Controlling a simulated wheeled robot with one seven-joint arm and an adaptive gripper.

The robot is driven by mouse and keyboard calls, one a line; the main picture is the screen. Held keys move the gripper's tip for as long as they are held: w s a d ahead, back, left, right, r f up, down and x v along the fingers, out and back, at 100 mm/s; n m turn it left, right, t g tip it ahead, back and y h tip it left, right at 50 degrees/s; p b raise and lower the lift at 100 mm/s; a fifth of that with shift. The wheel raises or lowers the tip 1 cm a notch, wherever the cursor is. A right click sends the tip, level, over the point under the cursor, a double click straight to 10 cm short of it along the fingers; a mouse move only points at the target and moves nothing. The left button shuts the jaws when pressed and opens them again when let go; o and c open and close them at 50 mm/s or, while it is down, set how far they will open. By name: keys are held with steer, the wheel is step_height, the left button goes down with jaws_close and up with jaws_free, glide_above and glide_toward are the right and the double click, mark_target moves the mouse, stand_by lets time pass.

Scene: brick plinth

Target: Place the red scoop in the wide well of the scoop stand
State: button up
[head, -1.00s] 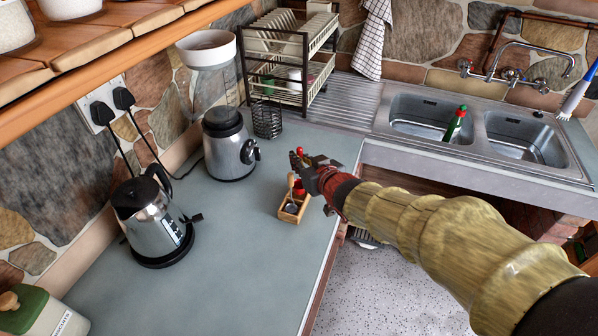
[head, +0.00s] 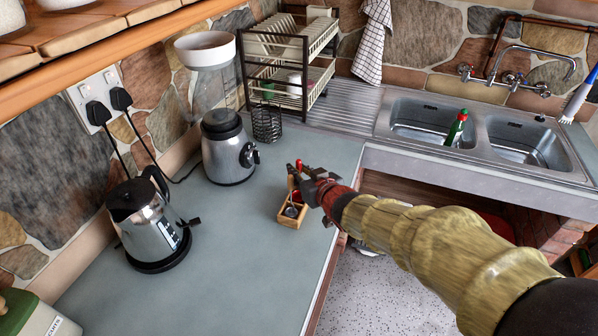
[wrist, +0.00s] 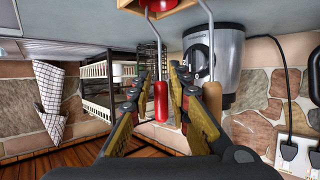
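The red scoop has a red handle (head: 298,165), which stands upright between the fingers of my gripper (head: 302,177). In the wrist view, which looks upside down, the red handle (wrist: 161,101) hangs between the two fingertips (wrist: 159,72), with slim gaps at its sides, so my gripper looks open around it. The scoop's lower end is at the small wooden scoop stand (head: 291,221) near the counter edge. Which well it is in I cannot tell. A second scoop with a wooden handle (wrist: 213,102) also stands there, beside the right finger in the wrist view.
A blender base (head: 228,150) and a kettle (head: 150,225) stand left of the stand. A wire holder (head: 267,124) and a dish rack (head: 290,70) are behind it. The sink (head: 430,120) is at the back right. The counter in front of the stand is clear.

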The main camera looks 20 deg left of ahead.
steer(key=shift+r, duration=0.15)
steer(key=shift+s+d+r, duration=0.15)
steer(key=shift+d, duration=0.05)
steer(key=p+v, duration=0.4)
steer(key=v, duration=0.7)
steer(key=shift+s, duration=0.25)
steer(key=shift+d+r, duration=0.15)
